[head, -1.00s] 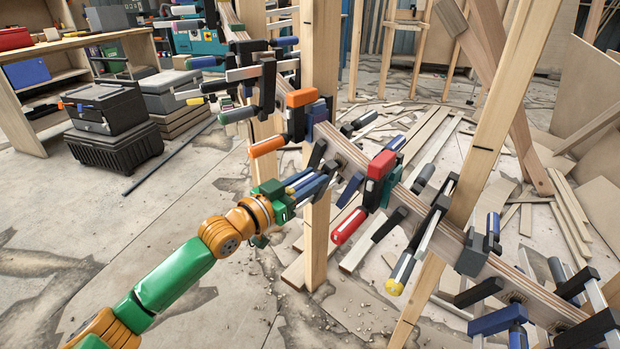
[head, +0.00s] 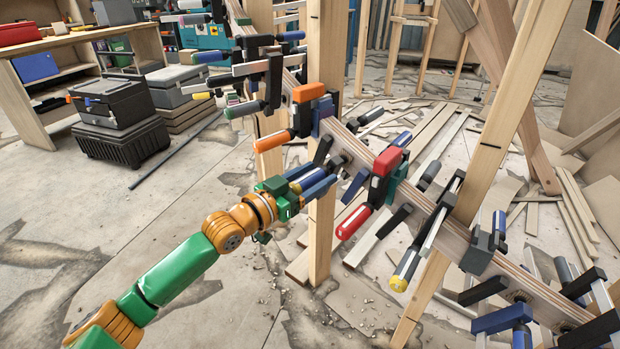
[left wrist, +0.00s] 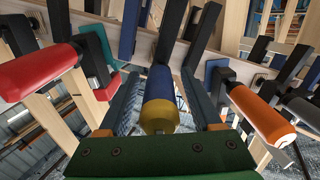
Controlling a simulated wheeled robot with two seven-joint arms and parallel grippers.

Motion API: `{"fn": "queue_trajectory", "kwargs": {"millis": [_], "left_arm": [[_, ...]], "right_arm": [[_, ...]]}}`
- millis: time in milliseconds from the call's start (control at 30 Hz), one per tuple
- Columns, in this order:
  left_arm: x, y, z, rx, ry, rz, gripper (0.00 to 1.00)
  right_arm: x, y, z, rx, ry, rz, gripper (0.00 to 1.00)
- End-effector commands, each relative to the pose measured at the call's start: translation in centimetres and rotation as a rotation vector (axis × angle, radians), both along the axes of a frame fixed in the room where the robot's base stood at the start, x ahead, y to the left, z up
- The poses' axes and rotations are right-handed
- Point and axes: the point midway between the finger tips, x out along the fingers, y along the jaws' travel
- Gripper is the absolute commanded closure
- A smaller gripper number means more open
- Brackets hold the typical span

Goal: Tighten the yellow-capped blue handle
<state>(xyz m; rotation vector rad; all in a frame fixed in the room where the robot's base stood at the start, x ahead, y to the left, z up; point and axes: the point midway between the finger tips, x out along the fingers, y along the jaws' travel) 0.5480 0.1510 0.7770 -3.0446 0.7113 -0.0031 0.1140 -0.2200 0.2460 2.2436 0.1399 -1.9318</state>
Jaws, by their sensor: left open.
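The yellow-capped blue handle (left wrist: 160,86) belongs to a clamp on the curved wooden stringer (head: 436,208). In the left wrist view it points toward the camera, with its yellow cap (left wrist: 159,117) close to my green palm. My left gripper (head: 320,177) is open, with one finger on each side of the handle in the left wrist view (left wrist: 160,80). Narrow gaps seem to show between fingers and handle; contact is unclear. In the head view the fingers largely hide the handle. My right gripper is in neither view.
A red-handled clamp (head: 353,222) and an orange-handled clamp (head: 272,141) flank the gripper closely. Another clamp with a yellow end (head: 404,270) hangs lower right. A wooden post (head: 319,240) stands right behind the gripper. Floor at lower left is open.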

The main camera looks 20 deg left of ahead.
Motion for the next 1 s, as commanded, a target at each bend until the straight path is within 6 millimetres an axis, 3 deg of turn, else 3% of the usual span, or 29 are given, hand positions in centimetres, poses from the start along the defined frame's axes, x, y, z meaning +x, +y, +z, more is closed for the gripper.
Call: {"fn": "queue_trajectory", "kwargs": {"millis": [400,833,1000], "left_arm": [[-5.4,2.7,-0.1,0.001,0.003,0.0,0.34],[-6.1,3.0,0.0,0.002,0.001,-0.001,0.34],[-8.0,4.0,0.0,0.003,0.006,0.0,0.34]], "right_arm": [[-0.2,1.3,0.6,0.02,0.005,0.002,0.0],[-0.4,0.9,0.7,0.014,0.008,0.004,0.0],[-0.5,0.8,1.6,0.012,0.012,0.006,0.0]]}}
